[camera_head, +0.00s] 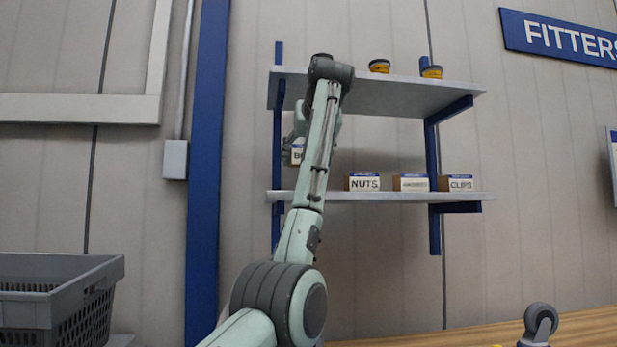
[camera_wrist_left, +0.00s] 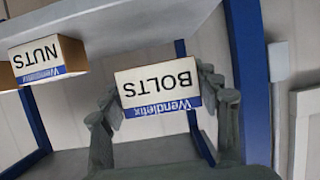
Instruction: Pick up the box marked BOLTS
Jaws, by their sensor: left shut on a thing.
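The BOLTS box (camera_wrist_left: 158,88) is a small carton with a white front and a blue strip, upside down in the left wrist view. My left gripper (camera_wrist_left: 160,100) has a finger on each side of it and is shut on it. In the head view the box (camera_head: 297,154) shows only partly, left of my arm, with the letter B visible. It is held above the left end of the lower shelf (camera_head: 400,196), with a gap beneath it. My left arm hides the rest of the box. My right gripper is not in view.
The NUTS box (camera_head: 362,182), a box with an unreadable label (camera_head: 411,183) and the CLIPS box (camera_head: 457,183) stand on the lower shelf. The upper shelf (camera_head: 400,97) overhead holds yellow-and-dark tins (camera_head: 379,66). A grey basket (camera_head: 60,300) is at lower left, a wooden worktop (camera_head: 450,335) at lower right.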

